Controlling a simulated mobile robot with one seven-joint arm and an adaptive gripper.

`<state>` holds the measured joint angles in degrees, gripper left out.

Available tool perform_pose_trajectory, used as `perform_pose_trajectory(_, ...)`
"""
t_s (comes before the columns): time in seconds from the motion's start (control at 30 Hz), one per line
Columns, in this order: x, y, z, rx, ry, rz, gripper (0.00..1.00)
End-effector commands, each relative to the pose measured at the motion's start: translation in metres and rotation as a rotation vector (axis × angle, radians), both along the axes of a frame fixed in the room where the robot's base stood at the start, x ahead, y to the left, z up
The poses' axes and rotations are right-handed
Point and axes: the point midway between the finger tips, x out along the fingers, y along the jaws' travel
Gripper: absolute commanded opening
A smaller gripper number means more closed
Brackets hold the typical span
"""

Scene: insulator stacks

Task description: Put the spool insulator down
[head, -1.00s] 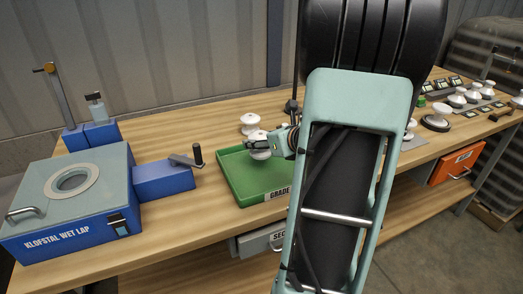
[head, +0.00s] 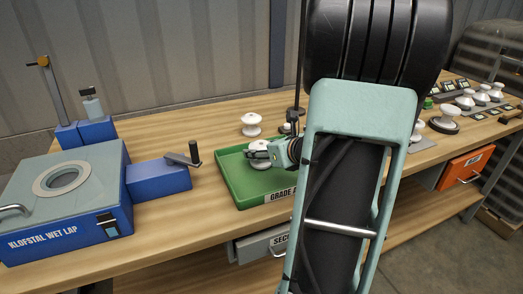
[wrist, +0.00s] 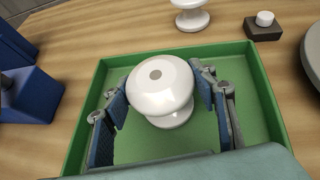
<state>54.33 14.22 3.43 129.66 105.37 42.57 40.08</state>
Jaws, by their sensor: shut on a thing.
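The white spool insulator (wrist: 160,90) is upright between the blue-padded fingers of my gripper (wrist: 161,105) in the wrist view. My gripper is shut on it. The spool is inside the outline of the green tray (wrist: 87,100), near its middle. In the head view, the spool (head: 262,148) shows at my gripper (head: 272,152) over the green tray (head: 232,185), which has a label starting "GRADE" on its front. I cannot tell whether the spool's base touches the tray floor. My arm hides the tray's right side in the head view.
Another white insulator (head: 251,124) stands behind the tray. A blue wet lap machine (head: 70,215) with a crank arm (head: 184,158) is at left. Several insulators stand at the far right, near an orange drawer (head: 462,167). Bare wood lies between machine and tray.

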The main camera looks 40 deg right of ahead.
Motion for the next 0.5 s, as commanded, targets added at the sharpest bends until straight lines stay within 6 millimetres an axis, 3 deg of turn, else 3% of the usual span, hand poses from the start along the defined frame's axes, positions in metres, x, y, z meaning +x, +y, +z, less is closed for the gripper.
perform_pose_trajectory(0.07,0.0005,-0.0001,-0.0026,-0.001,-0.002,0.000,0.09)
perform_pose_trajectory(0.1,0.0001,0.0001,-0.0038,-0.001,0.000,0.000,0.54)
perform_pose_trajectory(0.27,0.0000,0.0000,-0.0026,0.000,0.000,0.000,0.70)
perform_pose_trajectory(0.5,0.0000,0.0000,-0.0026,0.000,0.000,0.000,0.70)
